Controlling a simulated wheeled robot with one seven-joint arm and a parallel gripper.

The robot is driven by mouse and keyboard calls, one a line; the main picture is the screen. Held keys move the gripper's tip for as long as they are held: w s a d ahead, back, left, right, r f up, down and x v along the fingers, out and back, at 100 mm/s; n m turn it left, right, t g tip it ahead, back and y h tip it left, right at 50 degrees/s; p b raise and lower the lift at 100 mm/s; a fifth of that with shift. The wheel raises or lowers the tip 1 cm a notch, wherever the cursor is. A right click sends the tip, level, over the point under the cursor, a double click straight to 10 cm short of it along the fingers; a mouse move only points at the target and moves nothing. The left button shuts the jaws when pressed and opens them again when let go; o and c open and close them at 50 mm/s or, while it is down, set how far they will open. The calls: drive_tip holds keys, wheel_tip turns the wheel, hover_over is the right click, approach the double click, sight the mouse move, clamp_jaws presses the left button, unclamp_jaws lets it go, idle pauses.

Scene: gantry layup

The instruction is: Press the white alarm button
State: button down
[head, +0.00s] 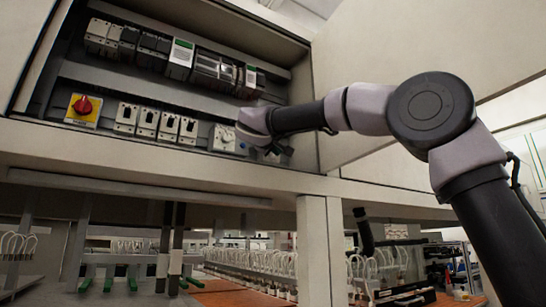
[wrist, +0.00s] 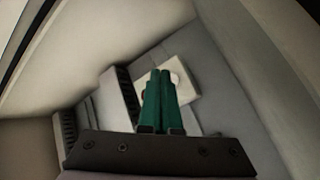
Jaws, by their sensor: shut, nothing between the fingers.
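The white alarm button (wrist: 175,78) appears in the wrist view as a pale round shape on a light plate (wrist: 186,92), just right of my fingertips. My gripper (wrist: 160,74) has its two green fingers together, with nothing between them. The fingertips overlap the plate in the picture; I cannot tell whether they touch it. A bit of red shows at the left of the fingers, mostly hidden. In the head view the light plate (head: 226,139) sits in the lower row of the cabinet, its right side hidden by my arm's end.
The open cabinet (head: 170,187) holds a red rotary switch (head: 83,105) on a yellow plate, several white breakers (head: 146,122) and an upper row of modules (head: 180,58). The cabinet's side wall and open door (head: 400,40) stand close to my arm on the right.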

drive_tip(key=shift+s, duration=0.1)
drive_tip(key=shift+s+d, duration=0.7)
drive_tip(key=shift+s, duration=0.35)
drive_tip(key=shift+s+d, duration=0.7)
drive_tip(key=shift+s, duration=0.3)
